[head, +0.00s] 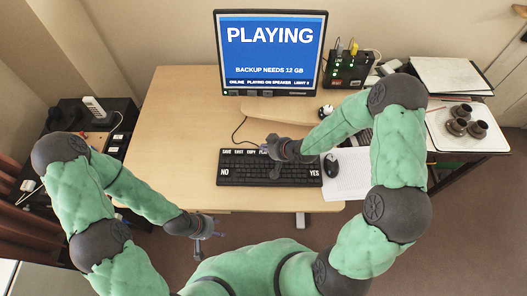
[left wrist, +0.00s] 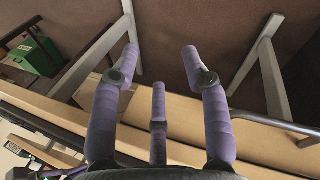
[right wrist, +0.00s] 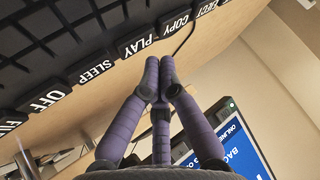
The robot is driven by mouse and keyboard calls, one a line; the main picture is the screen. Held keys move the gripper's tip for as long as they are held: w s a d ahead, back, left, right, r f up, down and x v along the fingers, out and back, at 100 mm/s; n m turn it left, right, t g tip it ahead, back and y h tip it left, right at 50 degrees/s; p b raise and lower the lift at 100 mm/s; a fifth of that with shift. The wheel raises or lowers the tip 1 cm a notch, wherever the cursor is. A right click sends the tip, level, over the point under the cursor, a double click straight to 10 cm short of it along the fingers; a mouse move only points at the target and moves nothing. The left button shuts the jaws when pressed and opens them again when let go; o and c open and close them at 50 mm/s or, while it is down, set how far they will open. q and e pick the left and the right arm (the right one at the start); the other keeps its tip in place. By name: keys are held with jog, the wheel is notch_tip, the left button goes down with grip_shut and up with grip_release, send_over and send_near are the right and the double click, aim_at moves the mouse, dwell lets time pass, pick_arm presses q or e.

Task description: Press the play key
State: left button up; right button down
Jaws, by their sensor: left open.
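The black keyboard (head: 230,178) lies on the desk in front of the monitor, with a row of labelled keys along its far edge. In the right wrist view the PLAY key (right wrist: 137,48) sits between the SLEEP and COPY keys. My right gripper (right wrist: 159,72) has its purple fingers drawn together, empty, close to the PLAY and COPY keys. I cannot tell whether it touches a key. In the head view it hides part of the key row. My left gripper (head: 207,240) is open and empty, low in front of the desk. The monitor (head: 270,52) reads "PLAYING".
A mouse (head: 331,166) and a paper sheet (head: 350,176) lie right of the keyboard. A box with green lights (head: 347,68) stands beside the monitor. A white tray (head: 442,139) with brown cups is at the right. The desk's left half (head: 180,120) is clear.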

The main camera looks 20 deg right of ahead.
aim_at(265, 154)
jog(key=shift+r+p, duration=1.9)
jog(key=shift+r, duration=0.55)
pick_arm(q)
notch_tip(265, 154, up, 4)
jog(key=shift+r, duration=0.1)
pick_arm(e)
jog(key=shift+f, duration=0.1)
pick_arm(q)
jog(key=shift+s, duration=0.1)
